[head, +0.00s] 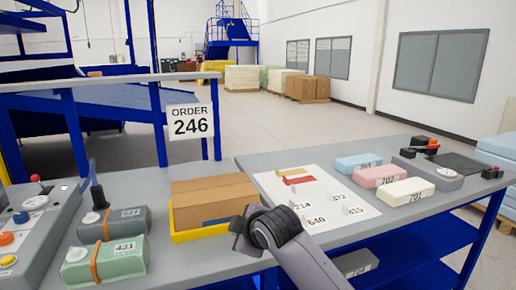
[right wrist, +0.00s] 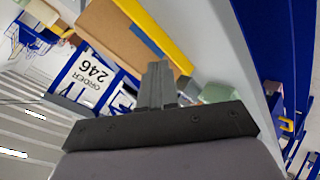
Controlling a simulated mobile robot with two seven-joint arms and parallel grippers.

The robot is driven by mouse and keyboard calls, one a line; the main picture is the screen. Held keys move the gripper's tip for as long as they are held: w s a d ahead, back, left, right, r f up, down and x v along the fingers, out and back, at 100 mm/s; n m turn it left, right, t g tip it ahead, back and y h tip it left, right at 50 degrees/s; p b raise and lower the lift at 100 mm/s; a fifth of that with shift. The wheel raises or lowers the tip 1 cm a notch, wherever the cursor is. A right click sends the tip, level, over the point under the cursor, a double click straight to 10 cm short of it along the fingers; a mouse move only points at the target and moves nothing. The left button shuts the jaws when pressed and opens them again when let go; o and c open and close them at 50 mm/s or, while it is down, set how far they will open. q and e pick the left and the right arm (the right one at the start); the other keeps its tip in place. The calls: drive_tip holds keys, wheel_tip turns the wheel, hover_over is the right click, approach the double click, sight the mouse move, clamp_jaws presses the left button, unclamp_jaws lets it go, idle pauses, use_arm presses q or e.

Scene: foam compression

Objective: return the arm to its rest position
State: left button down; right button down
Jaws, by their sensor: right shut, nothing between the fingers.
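My right arm comes in from the bottom of the head view, and its dark wrist end (head: 262,228) is in front of the cardboard box (head: 212,198) in the yellow tray (head: 200,233). In the right wrist view my right gripper (right wrist: 158,70) is shut and empty, its two fingers together. The cardboard box (right wrist: 120,35) and the yellow tray edge (right wrist: 155,30) show beyond the fingertips. I cannot tell the exact gap between them. My left gripper is not in view.
A white sheet (head: 290,185) with small numbered cards lies right of the box. Blue, pink and cream foam blocks (head: 406,192) stand farther right. Green and grey devices (head: 104,260) and a control panel (head: 30,220) are at left. The "ORDER 246" sign (head: 190,121) hangs behind.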

drive_tip(key=s+d+f+m+g+h, duration=0.25)
drive_tip(key=s+d+f+m, duration=0.55)
drive_tip(key=s+d+f, duration=0.75)
drive_tip(key=s+d+f+m+g+h, duration=0.1)
drive_tip(key=s+d+m+g, duration=0.15)
drive_tip(key=s+d, duration=0.6)
drive_tip(key=s+d+f+m+g+h, duration=0.1)
drive_tip(key=s+d+m, duration=0.25)
drive_tip(key=s, duration=1.05)
drive_tip(key=w+a+f+t+y, duration=0.1)
drive_tip(key=w+a+f+t, duration=0.2)
drive_tip(key=w+f+t, duration=0.3)
wheel_tip(320, 180, down, 4)
drive_tip(key=shift+w+a+r+t+y, duration=0.2)
drive_tip(key=shift+w+t+y, duration=0.15)
drive_tip(key=shift+t, duration=0.15)
